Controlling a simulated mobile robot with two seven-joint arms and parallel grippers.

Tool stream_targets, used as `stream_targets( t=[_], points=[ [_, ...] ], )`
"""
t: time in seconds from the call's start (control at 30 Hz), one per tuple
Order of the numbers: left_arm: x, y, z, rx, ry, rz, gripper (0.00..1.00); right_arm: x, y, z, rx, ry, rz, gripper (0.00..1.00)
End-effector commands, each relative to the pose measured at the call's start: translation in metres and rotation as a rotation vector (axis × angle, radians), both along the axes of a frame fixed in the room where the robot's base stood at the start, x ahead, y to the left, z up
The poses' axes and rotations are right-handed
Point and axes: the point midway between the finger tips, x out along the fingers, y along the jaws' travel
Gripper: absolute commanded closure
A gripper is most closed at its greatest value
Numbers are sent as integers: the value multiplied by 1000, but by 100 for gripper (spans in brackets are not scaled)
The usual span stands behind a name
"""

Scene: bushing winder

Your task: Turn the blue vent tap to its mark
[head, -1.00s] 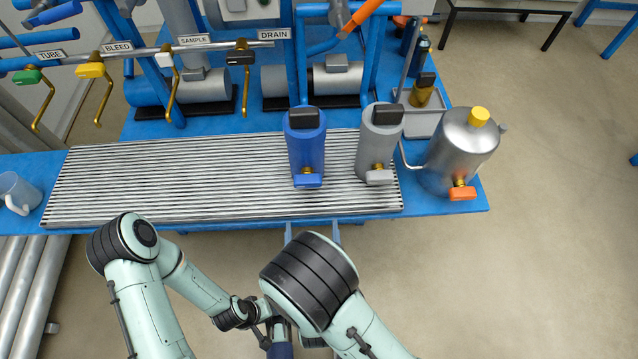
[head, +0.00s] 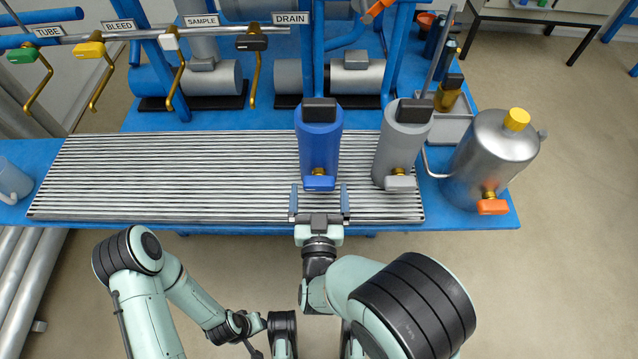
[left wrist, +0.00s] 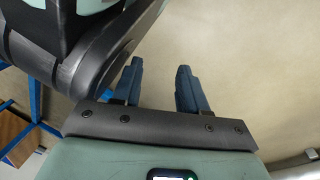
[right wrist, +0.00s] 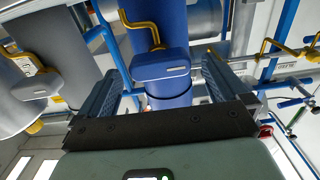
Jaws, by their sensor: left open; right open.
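The blue cylinder (head: 320,140) with a black top stands on the slatted grey rack, its blue tap handle (head: 319,183) on a brass stem at the front. My right gripper (head: 319,200) is open and empty just in front of the handle, a finger on each side. In the right wrist view the blue handle (right wrist: 160,65) shows between the open fingers (right wrist: 158,75), lying crosswise; contact cannot be told. No mark for the tap can be made out. My left gripper (left wrist: 158,82) is open and empty over bare floor, low and away from the rack.
A grey cylinder (head: 402,145) with a grey tap stands close right of the blue one. Further right is a steel tank (head: 490,155) with an orange tap. The rack (head: 170,180) is clear on the left. Labelled pipe valves (head: 255,42) hang behind.

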Motion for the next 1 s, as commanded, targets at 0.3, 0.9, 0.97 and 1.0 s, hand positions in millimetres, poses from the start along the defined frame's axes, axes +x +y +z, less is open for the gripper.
stream_targets(
  t=[0.3, 0.9, 0.97, 1.0],
  points=[
    [-13, 2, -10, -3, 45, 4, 57, 30, 0, 0, 0, 0, 0, 0],
    [-13, 2, -9, -3, 42, 4, 57, 31, 0, 0, -3, 0, 0, 54],
    [-11, 1, -7, -2, 36, 3, 57, 31, 0, 0, -11, 0, 0, 54],
    [-9, 1, -5, -2, 28, 2, 57, 31, 0, 1, -18, 1, 0, 54]
  ],
)
